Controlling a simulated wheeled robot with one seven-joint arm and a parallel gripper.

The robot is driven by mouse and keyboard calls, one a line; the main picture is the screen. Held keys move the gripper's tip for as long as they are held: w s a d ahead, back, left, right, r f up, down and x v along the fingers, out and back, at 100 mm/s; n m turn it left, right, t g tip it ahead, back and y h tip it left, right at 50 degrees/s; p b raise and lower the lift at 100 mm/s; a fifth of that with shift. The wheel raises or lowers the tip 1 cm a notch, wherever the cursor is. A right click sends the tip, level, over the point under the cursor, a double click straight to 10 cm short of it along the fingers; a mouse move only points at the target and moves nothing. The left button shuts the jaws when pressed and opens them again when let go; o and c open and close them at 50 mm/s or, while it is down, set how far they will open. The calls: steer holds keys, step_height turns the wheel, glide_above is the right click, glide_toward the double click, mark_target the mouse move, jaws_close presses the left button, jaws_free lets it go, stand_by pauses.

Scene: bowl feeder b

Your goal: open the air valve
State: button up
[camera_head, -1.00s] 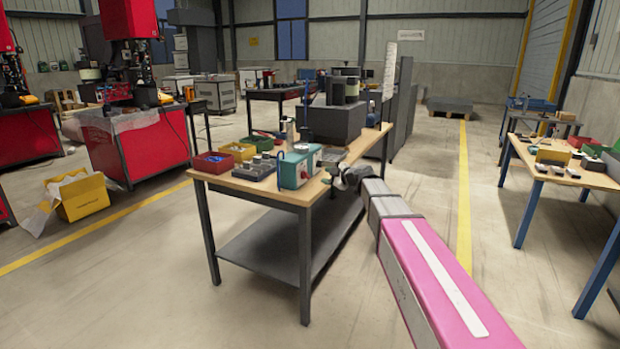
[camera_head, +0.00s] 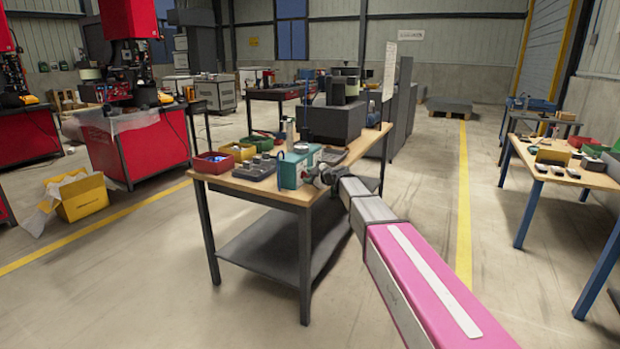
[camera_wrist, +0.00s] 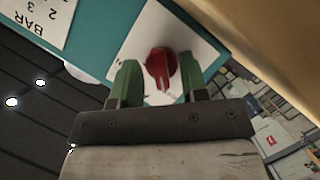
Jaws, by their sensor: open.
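The air valve is a red knob (camera_wrist: 160,68) on a white plate (camera_wrist: 150,32) fixed to a teal box. In the wrist view my gripper (camera_wrist: 160,82) is open, with one green finger on each side of the knob. I cannot tell whether the fingers touch it. In the head view the teal box (camera_head: 293,172) stands at the near right part of the wooden workbench (camera_head: 255,190). My gripper (camera_head: 318,176) is just right of the box there, and the knob is hidden.
Red, yellow and green bins (camera_head: 238,152) and a dark tray (camera_head: 255,168) are on the bench left of the box. A dark grey block (camera_head: 335,122) stands behind. A second bench (camera_head: 560,170) is at the right, with open floor between.

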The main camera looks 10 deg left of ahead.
steer(key=c, duration=0.6)
steer(key=shift+m, duration=0.3)
steer(key=m+g, duration=0.2)
steer(key=shift+w+m, duration=0.15)
steer(key=shift+m, duration=0.25)
steer(key=m+g, duration=0.2)
steer(key=m, duration=0.1)
steer(key=shift+w+y, duration=0.15)
steer(key=shift+y, duration=0.15)
steer(key=m+g+y, duration=0.1)
steer(key=m+g, duration=0.1)
steer(key=m, duration=0.1)
steer(key=shift+m+g+y, duration=0.6)
steer(key=shift+m+g, duration=0.2)
steer(key=shift+m, duration=0.6)
steer(key=o, duration=0.6)
